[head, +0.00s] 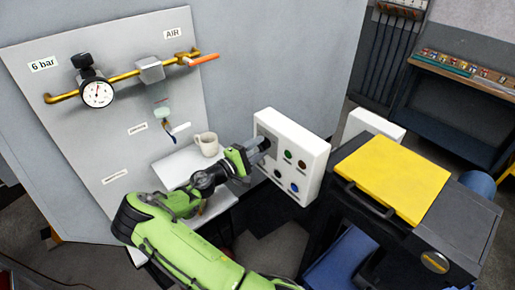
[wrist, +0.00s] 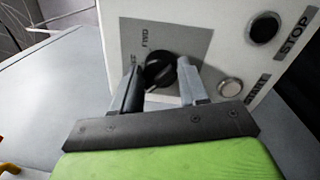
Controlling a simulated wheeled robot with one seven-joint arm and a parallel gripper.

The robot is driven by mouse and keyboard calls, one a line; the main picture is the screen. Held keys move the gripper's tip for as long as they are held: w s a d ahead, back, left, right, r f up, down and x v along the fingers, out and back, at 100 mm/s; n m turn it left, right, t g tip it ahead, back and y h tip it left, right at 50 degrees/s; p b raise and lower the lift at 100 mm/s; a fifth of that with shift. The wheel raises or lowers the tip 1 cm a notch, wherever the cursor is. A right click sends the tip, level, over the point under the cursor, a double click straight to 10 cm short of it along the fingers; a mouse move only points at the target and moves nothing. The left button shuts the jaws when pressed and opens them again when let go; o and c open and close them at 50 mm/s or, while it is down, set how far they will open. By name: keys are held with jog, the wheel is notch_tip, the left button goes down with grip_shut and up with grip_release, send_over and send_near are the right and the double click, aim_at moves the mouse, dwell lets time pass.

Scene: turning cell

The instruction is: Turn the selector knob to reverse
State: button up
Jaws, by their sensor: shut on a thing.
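The selector knob (wrist: 158,68) is a round black knob on a grey plate of the white control box (head: 312,150). The wrist view shows the label FWD above it and another label, partly hidden, to its left. My gripper (wrist: 160,78) is shut on the knob, one finger on each side. In the head view my gripper (head: 262,146) reaches the left part of the box face and covers the knob. The knob's exact pointing direction is hard to tell.
The box also carries a black STOP button (wrist: 263,28), a pale START button (wrist: 230,88) and several coloured buttons. A beige mug (head: 207,144) stands on a white shelf left of my gripper. A yellow-topped dark cabinet (head: 395,175) stands at the right.

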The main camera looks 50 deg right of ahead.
jog(key=shift+f, duration=0.15)
jog(key=o, duration=1)
jog(key=shift+o, duration=0.2)
jog(key=w+a+b, duration=0.1)
jog(key=a+b, duration=0.1)
jog(key=a, duration=1.3)
jog(key=shift+w+a+f+b, duration=0.3)
jog(key=shift+a+f+b, duration=0.05)
jog(key=shift+f, duration=0.05)
